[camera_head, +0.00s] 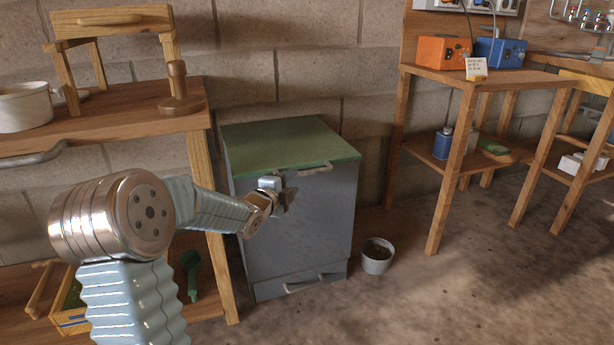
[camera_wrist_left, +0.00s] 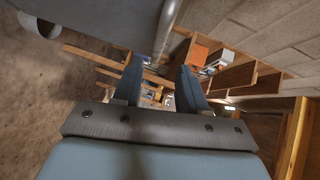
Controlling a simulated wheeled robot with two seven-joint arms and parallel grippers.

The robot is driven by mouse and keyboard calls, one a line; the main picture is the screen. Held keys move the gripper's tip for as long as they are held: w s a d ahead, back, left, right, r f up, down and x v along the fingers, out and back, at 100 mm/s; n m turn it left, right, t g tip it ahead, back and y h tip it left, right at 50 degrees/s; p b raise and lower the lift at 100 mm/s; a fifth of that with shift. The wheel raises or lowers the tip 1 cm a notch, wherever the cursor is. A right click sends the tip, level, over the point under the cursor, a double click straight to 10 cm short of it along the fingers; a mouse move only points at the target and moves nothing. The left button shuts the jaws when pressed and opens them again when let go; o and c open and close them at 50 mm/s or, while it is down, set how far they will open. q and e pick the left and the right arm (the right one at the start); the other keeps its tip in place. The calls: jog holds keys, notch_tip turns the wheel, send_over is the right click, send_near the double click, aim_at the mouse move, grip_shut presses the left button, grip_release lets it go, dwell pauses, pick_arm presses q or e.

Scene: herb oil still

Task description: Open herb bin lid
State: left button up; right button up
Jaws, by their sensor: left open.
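The herb bin (camera_head: 310,225) is a grey box standing against the block wall. Its green lid (camera_head: 285,145) lies closed on top. A pale bar handle (camera_head: 308,170) runs along the lid's front edge. My left gripper (camera_head: 286,196) is in front of the bin's front face, just below the handle. In the left wrist view, my gripper's two fingers (camera_wrist_left: 160,88) are apart with nothing held between them. A metal bar (camera_wrist_left: 166,28), probably the lid handle, shows beyond the fingertips there, beside the grey bin face (camera_wrist_left: 90,18). My right gripper is not in view.
A wooden shelf (camera_head: 130,122) with a white pot (camera_head: 26,107) stands left of the bin. A small grey bucket (camera_head: 377,258) is on the floor at the bin's right. A wooden table (camera_head: 490,80) with orange and blue boxes stands farther right. The floor in front is clear.

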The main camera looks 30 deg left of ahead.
aim_at(305, 174)
pick_arm(q)
jog(key=w, duration=0.3)
jog(key=w+f, duration=0.1)
jog(key=w, duration=0.6)
jog(key=shift+a+f, duration=0.2)
jog(key=shift+f, duration=0.1)
jog(key=shift+s, duration=0.1)
grip_shut()
